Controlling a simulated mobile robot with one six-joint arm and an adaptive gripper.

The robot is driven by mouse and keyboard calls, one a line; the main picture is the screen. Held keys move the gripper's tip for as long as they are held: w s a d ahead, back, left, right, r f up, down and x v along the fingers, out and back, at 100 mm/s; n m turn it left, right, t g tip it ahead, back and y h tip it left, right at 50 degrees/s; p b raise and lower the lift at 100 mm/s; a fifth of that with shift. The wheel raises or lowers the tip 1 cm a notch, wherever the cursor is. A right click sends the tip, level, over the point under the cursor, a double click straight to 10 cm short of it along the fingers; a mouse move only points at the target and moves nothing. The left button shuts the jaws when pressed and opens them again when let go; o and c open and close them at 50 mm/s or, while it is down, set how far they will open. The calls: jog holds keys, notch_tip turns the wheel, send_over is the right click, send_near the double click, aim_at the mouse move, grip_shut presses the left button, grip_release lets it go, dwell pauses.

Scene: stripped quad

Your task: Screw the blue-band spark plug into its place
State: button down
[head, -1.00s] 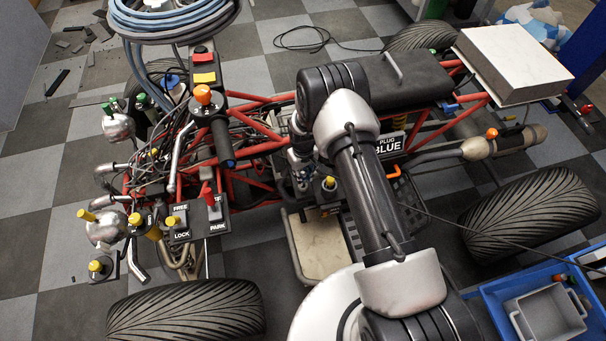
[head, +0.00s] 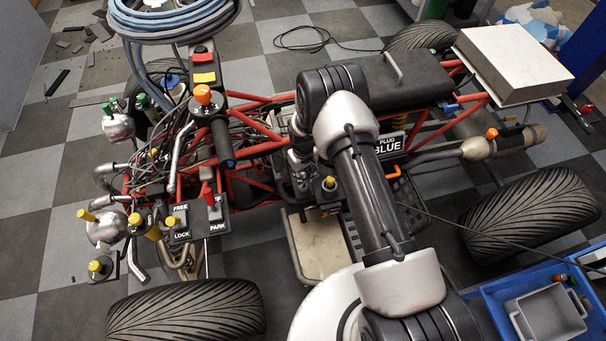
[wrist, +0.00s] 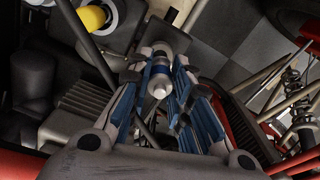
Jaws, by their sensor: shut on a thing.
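My gripper (wrist: 158,95) is shut on the spark plug (wrist: 160,72). In the wrist view the plug is a white and metallic piece with a blue band, held between the blue-padded fingers near their tips. Whether its far end touches or sits in a hole cannot be told. In the head view my gripper (head: 301,178) points down into the quad's engine area, partly hidden by my arm, and the plug cannot be made out there. A sign reading PLUG BLUE (head: 388,144) stands just right of my arm.
Red frame tubes (head: 262,145) and a yellow-topped knob (head: 329,183) are close to my gripper; a yellow knob (wrist: 94,18) shows at upper left in the wrist view. FREE/LOCK and PARK levers (head: 208,195) stand left. A blue bin (head: 490,305) is at lower right.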

aim_at(303, 173)
jog(key=shift+f, duration=1.6)
jog(key=c, duration=1.4)
grip_release()
jog(key=shift+r, duration=0.1)
notch_tip(303, 173, up, 12)
